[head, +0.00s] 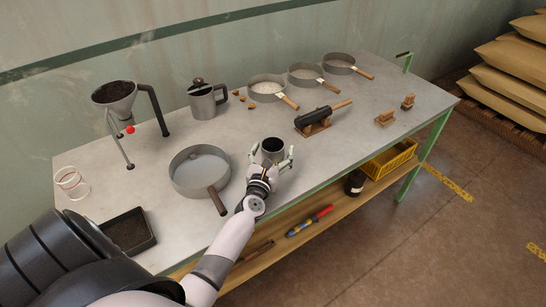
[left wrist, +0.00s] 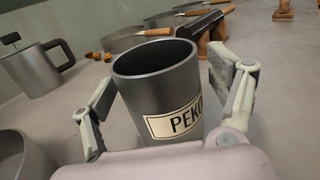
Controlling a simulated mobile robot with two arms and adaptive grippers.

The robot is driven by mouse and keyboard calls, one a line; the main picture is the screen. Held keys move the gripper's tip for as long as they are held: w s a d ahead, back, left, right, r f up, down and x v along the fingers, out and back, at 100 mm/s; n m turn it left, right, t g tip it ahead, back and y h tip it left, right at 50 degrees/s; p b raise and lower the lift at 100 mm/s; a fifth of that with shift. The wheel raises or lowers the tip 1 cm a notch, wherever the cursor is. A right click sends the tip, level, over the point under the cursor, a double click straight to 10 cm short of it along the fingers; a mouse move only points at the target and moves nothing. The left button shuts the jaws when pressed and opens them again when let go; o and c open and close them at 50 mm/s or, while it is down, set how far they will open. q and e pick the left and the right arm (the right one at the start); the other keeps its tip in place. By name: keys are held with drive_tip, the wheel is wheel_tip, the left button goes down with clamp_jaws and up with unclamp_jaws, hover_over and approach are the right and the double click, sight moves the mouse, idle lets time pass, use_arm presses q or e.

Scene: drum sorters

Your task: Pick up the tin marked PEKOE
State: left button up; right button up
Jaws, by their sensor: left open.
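The tin marked PEKOE is an open, dark grey metal cup. It stands upright near the front edge of the table in the head view (head: 272,147). In the left wrist view the tin (left wrist: 155,85) fills the middle, and its cream label shows the letters "PEKO", the rest hidden by my finger. My left gripper (head: 270,165) is open, with one finger on each side of the tin. In the left wrist view its fingers (left wrist: 165,95) stand apart, with a gap to the tin on the left; contact on the right is unclear. My right gripper does not show.
A large round pan (head: 200,171) stands close left of the tin, its handle toward the front edge. A dark roller on a wooden stand (head: 315,118) is to the right. A metal pot (head: 206,101) and several sieves (head: 267,88) stand behind. The table (head: 345,155) is clear right of the tin.

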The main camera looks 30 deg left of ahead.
use_arm(q)
drive_tip(key=shift+s, duration=0.1)
drive_tip(key=shift+c, duration=0.3)
drive_tip(key=c, duration=1.3)
